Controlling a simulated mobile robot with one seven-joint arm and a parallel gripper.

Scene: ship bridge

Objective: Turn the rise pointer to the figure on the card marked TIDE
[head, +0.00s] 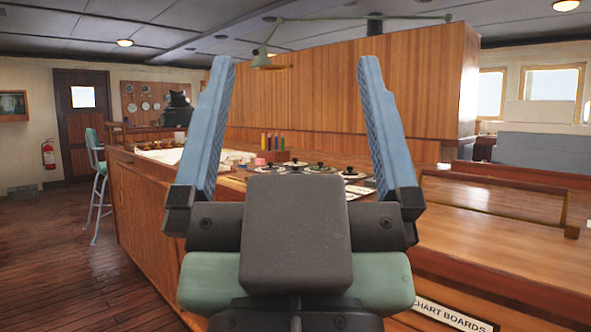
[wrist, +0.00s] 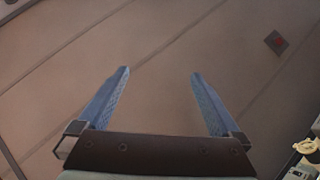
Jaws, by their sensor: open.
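My gripper (head: 296,66) stands large in the foreground of the head view, fingers pointing up, wide apart and empty. It also shows open in the wrist view (wrist: 160,74), with nothing between the fingers. Beyond it, on the wooden counter, are several small round dials with black knobs, one of them at the right (head: 350,175). They are too small to tell which bears the rise pointer, and my gripper hides part of that area. A pale card or plate (head: 359,191) lies by the dials. I cannot read TIDE on anything.
A wooden counter (head: 143,210) runs away to the left, with coloured upright sticks (head: 272,142) and a pink item (head: 260,162). A tall wooden panel (head: 420,85) stands behind. A lamp arm (head: 350,17) hangs above. The floor (head: 60,260) at left is clear beside a stool (head: 97,172).

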